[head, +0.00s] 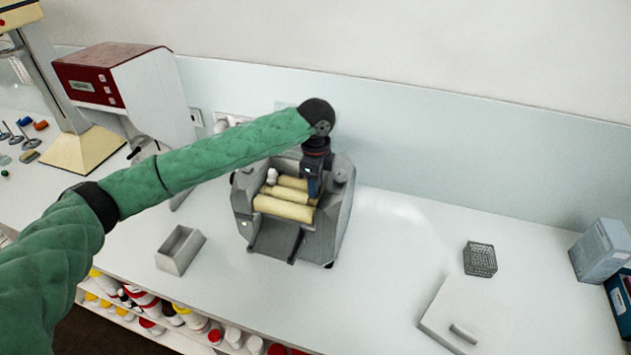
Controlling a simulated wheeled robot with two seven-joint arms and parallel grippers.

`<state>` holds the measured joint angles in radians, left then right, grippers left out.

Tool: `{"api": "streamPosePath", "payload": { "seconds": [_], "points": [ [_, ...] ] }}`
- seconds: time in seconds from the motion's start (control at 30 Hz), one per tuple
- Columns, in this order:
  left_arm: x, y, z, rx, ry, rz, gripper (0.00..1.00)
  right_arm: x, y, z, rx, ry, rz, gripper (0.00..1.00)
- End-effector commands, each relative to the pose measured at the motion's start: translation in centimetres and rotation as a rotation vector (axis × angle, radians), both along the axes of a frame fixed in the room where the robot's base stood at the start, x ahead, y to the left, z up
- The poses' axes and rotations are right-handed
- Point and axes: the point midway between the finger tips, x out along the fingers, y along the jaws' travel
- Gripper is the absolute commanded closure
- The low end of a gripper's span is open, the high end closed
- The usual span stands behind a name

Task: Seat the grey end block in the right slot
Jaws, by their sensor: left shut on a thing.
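The grey mill (337,213) stands on the bench with cream rollers (284,208) lying across its open top. A small white piece (271,176) sits at the left end of the rollers. My left gripper (313,192) reaches down from above at the right end of the rollers, by the mill's right inner wall. It is shut on a small piece, which looks to be the grey end block, mostly hidden by the fingers. The right slot is hidden beneath the gripper, so I cannot tell whether the block is in it. My right gripper is not in view.
An open grey box (181,251) stands left of the mill. A red and white machine (128,92) stands at the back left. A wire basket (480,259) and a white lidded box (466,312) are at right.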

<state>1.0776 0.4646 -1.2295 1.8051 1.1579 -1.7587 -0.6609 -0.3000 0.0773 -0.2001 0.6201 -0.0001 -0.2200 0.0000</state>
Motion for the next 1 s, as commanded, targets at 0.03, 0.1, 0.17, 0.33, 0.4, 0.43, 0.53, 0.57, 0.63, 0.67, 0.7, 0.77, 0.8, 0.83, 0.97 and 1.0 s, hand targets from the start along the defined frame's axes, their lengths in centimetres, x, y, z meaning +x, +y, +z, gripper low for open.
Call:
{"api": "streamPosePath", "payload": {
  "seconds": [0.03, 0.1, 0.17, 0.33, 0.4, 0.43, 0.53, 0.57, 0.63, 0.67, 0.7, 0.77, 0.8, 0.83, 0.97, 1.0],
  "points": [
    [-0.21, -0.01, -0.52, 0.003, 0.005, -0.001, 0.87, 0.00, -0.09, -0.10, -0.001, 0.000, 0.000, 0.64],
    [-0.22, 0.00, -0.57, 0.003, 0.006, -0.001, 0.87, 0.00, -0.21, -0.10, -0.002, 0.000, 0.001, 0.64],
    [-0.24, 0.00, -0.60, 0.003, 0.006, -0.001, 0.87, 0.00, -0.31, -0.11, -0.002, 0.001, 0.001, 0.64],
    [-0.31, 0.00, -0.72, 0.004, 0.009, -0.002, 0.39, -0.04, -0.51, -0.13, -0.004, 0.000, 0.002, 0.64],
    [-0.36, 0.00, -0.79, 0.004, 0.010, -0.002, 0.39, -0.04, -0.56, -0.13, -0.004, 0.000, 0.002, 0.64],
    [-0.39, 0.00, -0.82, 0.005, 0.011, -0.002, 0.39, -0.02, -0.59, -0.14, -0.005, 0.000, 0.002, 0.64],
    [-0.46, 0.00, -0.92, 0.006, 0.012, -0.003, 0.39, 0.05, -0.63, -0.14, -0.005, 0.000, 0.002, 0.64],
    [-0.47, -0.01, -0.95, 0.005, 0.013, -0.003, 0.39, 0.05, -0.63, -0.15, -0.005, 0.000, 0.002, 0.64],
    [-0.50, 0.00, -0.99, 0.006, 0.014, -0.003, 0.39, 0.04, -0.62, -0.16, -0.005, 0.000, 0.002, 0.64],
    [-0.50, -0.01, -0.99, 0.006, 0.014, -0.003, 0.40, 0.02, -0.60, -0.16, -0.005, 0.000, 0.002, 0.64],
    [-0.51, 0.00, -0.99, 0.006, 0.014, -0.004, 0.40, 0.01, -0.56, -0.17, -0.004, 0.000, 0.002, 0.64],
    [-0.52, 0.00, -1.00, 0.006, 0.014, -0.004, 0.39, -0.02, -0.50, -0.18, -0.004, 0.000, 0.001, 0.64],
    [-0.52, 0.00, -1.00, 0.006, 0.014, -0.004, 0.39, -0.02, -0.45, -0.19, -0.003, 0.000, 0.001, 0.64],
    [-0.52, 0.00, -1.01, 0.006, 0.014, -0.004, 0.39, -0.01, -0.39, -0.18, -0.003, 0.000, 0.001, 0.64],
    [-0.53, 0.00, -1.01, 0.006, 0.014, -0.004, 0.39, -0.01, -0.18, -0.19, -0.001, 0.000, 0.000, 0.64],
    [-0.53, -0.01, -1.02, 0.006, 0.015, -0.004, 0.39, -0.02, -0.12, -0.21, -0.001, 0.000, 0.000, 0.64]
  ]
}}
